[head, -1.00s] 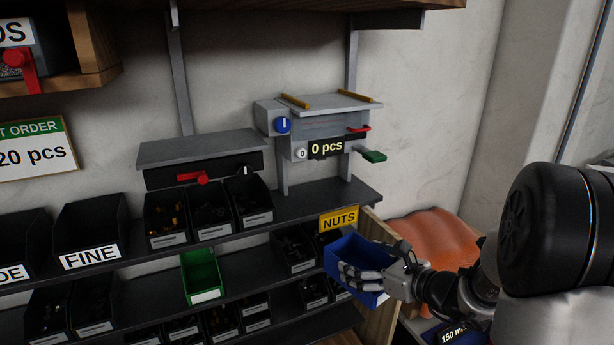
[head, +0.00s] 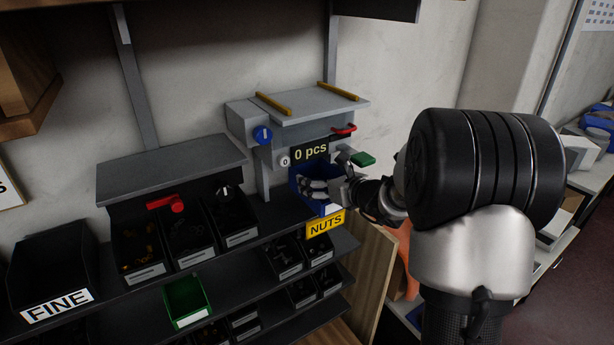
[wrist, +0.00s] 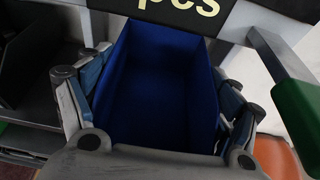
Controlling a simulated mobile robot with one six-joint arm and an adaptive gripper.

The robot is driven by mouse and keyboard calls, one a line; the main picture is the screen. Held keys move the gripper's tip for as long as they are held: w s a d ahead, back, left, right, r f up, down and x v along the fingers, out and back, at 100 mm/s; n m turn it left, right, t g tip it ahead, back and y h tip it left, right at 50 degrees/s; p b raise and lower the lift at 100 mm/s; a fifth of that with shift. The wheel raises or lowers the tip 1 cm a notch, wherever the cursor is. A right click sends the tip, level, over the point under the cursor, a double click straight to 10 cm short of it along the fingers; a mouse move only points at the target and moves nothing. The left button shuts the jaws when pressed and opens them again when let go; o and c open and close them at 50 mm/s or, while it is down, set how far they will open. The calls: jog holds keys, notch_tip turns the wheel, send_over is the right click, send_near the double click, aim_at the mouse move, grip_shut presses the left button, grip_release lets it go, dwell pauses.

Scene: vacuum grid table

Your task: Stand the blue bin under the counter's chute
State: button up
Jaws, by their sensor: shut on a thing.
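The blue bin (head: 303,181) is upright in front of the counter, just below its "0 pcs" display (head: 311,152). In the wrist view the empty blue bin (wrist: 160,85) fills the middle, with the display close above its far end. My gripper (head: 318,188) is shut on the bin, with fingers along both side walls; it also shows in the wrist view (wrist: 155,110). The grey counter (head: 300,125) has a blue knob, a red handle and a green lever (head: 362,159). The chute itself is hidden, and I cannot tell whether the bin touches the shelf.
The yellow NUTS label (head: 326,222) is on the shelf edge below the bin. A green bin (head: 187,301) sits on the lower shelf. Black bins (head: 190,235) stand under a grey dispenser to the left. The green lever (wrist: 298,105) is close to the right of my gripper.

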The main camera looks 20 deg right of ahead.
aim_at(304, 174)
jog(key=w, duration=0.3)
jog(key=w+a+p, duration=0.1)
jog(key=w, duration=0.2)
jog(key=shift+w+a, duration=0.15)
notch_tip(304, 174, down, 2)
jog(key=shift+f, duration=0.25)
jog(key=shift+w+f, duration=0.1)
jog(key=shift+f, duration=0.4)
jog(key=shift+f, duration=0.15)
jog(key=o, duration=1.1)
